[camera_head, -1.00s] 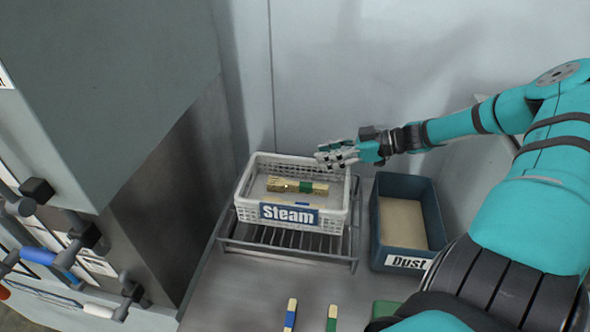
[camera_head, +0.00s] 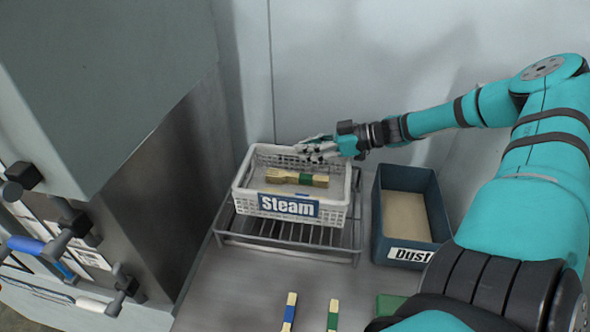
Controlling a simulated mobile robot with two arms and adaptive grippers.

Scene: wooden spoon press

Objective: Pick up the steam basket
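The steam basket (camera_head: 289,208) is a white plastic basket with a blue "Steam" label on its front. It sits on a metal rack (camera_head: 290,237) on the grey table and holds wooden pieces with a green band (camera_head: 305,179). My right gripper (camera_head: 317,149) is at the basket's back rim, toward the right. Its fingers are small and pale here, so I cannot tell whether they are open, shut or touching the rim. My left gripper is not in view.
A dark blue bin labelled "Dust" (camera_head: 409,218) stands close to the right of the basket. Banded wooden sticks (camera_head: 289,312) lie at the front of the table. A grey machine with levers (camera_head: 110,110) stands at the left, and a wall is behind.

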